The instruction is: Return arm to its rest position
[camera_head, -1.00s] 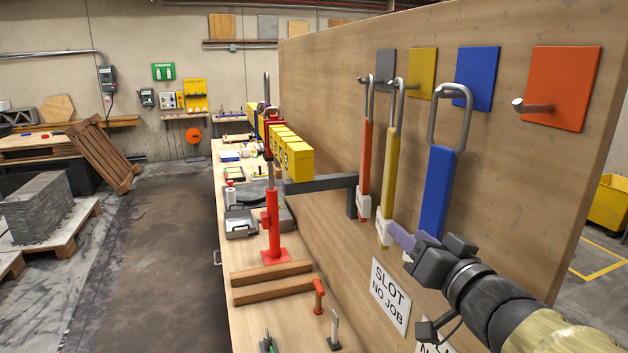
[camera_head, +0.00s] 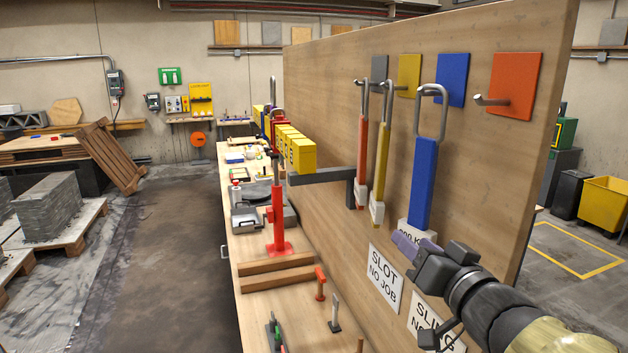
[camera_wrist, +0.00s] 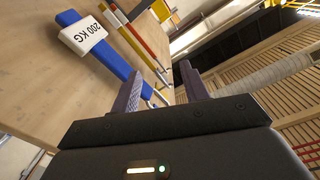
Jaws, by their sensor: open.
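My gripper (camera_head: 418,243) is at the lower right of the head view, in front of the wooden board (camera_head: 420,100). In the wrist view its two purple-grey fingers (camera_wrist: 165,88) are apart with nothing held between them. A blue sling (camera_head: 425,185) with a white 200 KG tag hangs by its metal loop on the board, just behind and above the gripper. In the wrist view the blue sling (camera_wrist: 115,58) passes behind the left finger. I cannot tell if they touch. The yellow sling (camera_head: 380,150) and red sling (camera_head: 362,160) hang to its left.
An empty hook sticks out at the orange panel (camera_head: 522,85). Signs such as "SLOT NO JOB" (camera_head: 385,279) are on the board below. The workbench (camera_head: 285,304) with a red stand (camera_head: 277,225) lies left of the board. The floor aisle (camera_head: 165,250) is clear.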

